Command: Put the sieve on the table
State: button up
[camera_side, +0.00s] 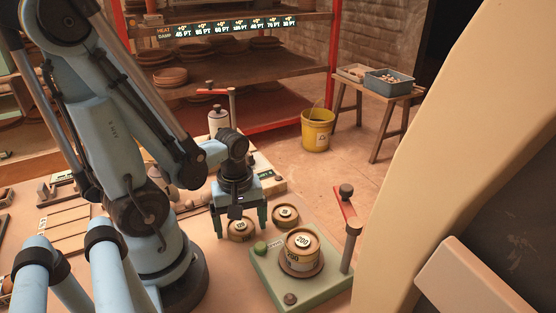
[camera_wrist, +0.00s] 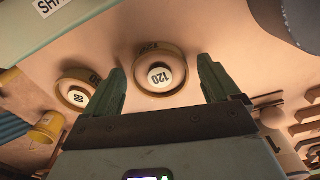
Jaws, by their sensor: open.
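My gripper (camera_side: 240,228) is open and points down, one finger on each side of a round tan sieve (camera_side: 240,232) on the table (camera_side: 206,262). A stack marked 200 (camera_side: 301,243) stands on a brown ring on the pale green base (camera_side: 322,291).
A post with a red arm (camera_side: 345,205) rises at the base's right. Behind are a yellow bucket (camera_side: 317,129) on the floor and a stool (camera_side: 377,87) with bins. Free tabletop lies left of the base.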

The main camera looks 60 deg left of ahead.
aim_at(241, 226)
notch_tip(241, 226, up, 12)
jog(key=shift+r, duration=0.15)
dwell(1.2)
dwell(0.4)
jog(key=shift+f, duration=4.95)
jog(key=shift+f, duration=1.2)
jog(key=shift+r, duration=2.1)
jog(key=shift+d+r, duration=0.1)
jog(key=shift+d, duration=0.05)
